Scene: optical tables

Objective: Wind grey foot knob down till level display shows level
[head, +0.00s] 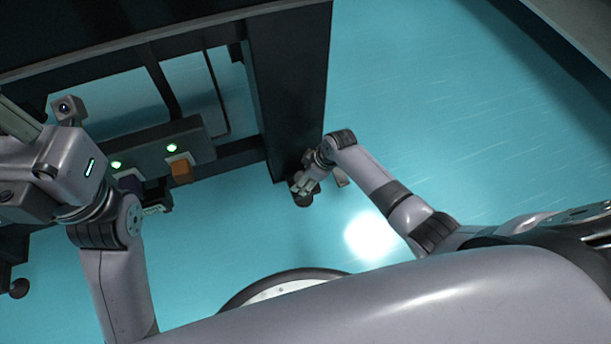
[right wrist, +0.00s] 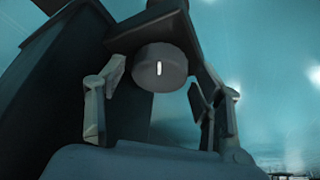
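The grey foot knob (head: 303,200) is at the bottom of the dark table leg (head: 287,90). In the right wrist view the knob (right wrist: 158,72) is a dark round face with an upright white mark. My right gripper (head: 308,180) is at the knob in the head view. In the right wrist view its fingers (right wrist: 160,108) stand apart on either side of the knob, with gaps visible, so it is open. I cannot make out a level display.
A dark bar (head: 140,155) under the table carries green lights and an orange block (head: 181,170). Another dark foot knob (head: 18,288) shows at the far left. The blue floor (head: 470,130) right of the leg is clear.

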